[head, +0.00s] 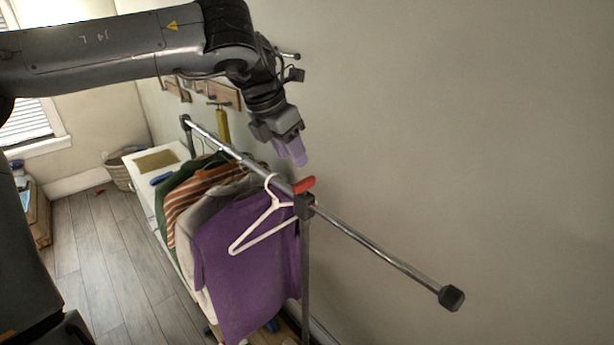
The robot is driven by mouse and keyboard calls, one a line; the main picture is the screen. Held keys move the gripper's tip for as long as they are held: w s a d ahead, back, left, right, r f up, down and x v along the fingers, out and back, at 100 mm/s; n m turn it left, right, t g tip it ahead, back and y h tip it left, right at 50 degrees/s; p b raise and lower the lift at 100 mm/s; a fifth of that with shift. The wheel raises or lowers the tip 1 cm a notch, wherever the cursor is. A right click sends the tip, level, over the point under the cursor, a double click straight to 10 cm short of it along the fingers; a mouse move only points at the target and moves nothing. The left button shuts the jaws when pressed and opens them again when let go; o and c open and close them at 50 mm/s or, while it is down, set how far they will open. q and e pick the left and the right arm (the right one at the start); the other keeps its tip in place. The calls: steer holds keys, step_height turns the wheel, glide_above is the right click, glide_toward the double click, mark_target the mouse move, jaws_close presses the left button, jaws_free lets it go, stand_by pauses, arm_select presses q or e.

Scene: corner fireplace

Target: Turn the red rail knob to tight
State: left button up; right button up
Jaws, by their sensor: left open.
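The red rail knob (304,185) sits on top of the dark joint (304,206) where the clothes rail (372,246) meets its upright post (306,265). My left gripper (292,153) is open and empty, above and slightly left of the knob in the picture, apart from it. Its purple-grey fingers point down toward the rail. The knob is in full view beneath the fingers. Its tightness cannot be told from this view. My right gripper is not in view.
A white hanger (262,228) and a purple shirt (245,262) hang close left of the knob, with several other garments behind. The bare rail runs right to a black end cap (451,298). A plain wall (480,130) stands behind. A white cabinet (150,168) is at left.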

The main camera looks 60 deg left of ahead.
mark_target(303, 181)
arm_select(q)
steer(key=p+x, duration=0.1)
steer(key=x, duration=0.7)
steer(key=shift+f, duration=0.2)
steer(key=shift+c, duration=0.4)
jaws_close()
